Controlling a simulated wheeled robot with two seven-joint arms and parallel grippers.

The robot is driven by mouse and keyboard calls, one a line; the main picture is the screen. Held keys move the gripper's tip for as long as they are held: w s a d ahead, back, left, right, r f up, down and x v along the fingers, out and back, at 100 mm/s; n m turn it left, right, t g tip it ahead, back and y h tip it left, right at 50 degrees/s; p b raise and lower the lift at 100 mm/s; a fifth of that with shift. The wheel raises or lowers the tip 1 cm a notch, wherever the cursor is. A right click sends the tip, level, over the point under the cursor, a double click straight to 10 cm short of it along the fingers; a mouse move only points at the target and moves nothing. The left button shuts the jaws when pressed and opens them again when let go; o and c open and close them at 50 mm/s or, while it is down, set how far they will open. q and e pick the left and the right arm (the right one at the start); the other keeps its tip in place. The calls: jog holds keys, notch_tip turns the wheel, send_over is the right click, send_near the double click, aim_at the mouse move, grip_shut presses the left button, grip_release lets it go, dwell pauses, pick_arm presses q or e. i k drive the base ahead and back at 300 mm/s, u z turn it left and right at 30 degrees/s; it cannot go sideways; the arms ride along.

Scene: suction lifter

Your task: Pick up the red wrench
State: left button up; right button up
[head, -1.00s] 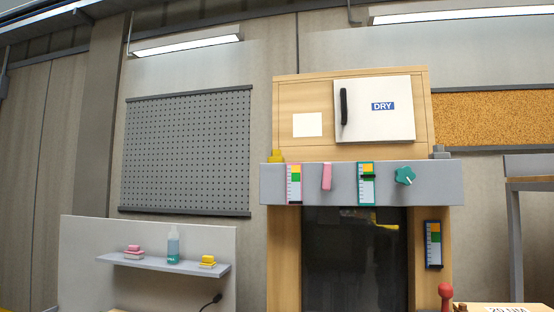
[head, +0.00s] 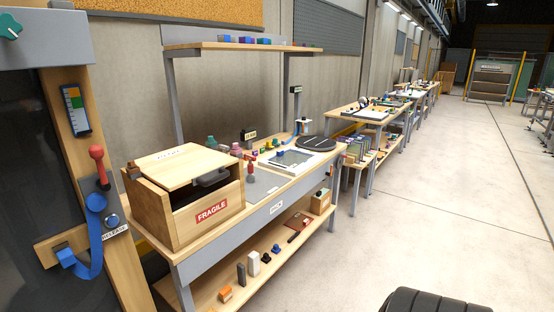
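I cannot make out a red wrench with certainty. A small red object (head: 252,163) stands on the workbench (head: 277,208), behind the wooden box; it is too small to tell its shape. A flat dark red piece (head: 299,223) lies on the lower shelf (head: 234,302); I cannot tell what it is. Neither of my grippers is in view.
An open-fronted wooden box (head: 187,196) labelled FRAGILE stands on the bench's near end. A red-knobbed lever (head: 97,154) and a blue strap (head: 94,230) are on the cabinet at left. More benches (head: 368,112) line the wall.

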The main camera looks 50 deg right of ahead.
aim_at(250, 177)
jog(key=z, duration=1.45)
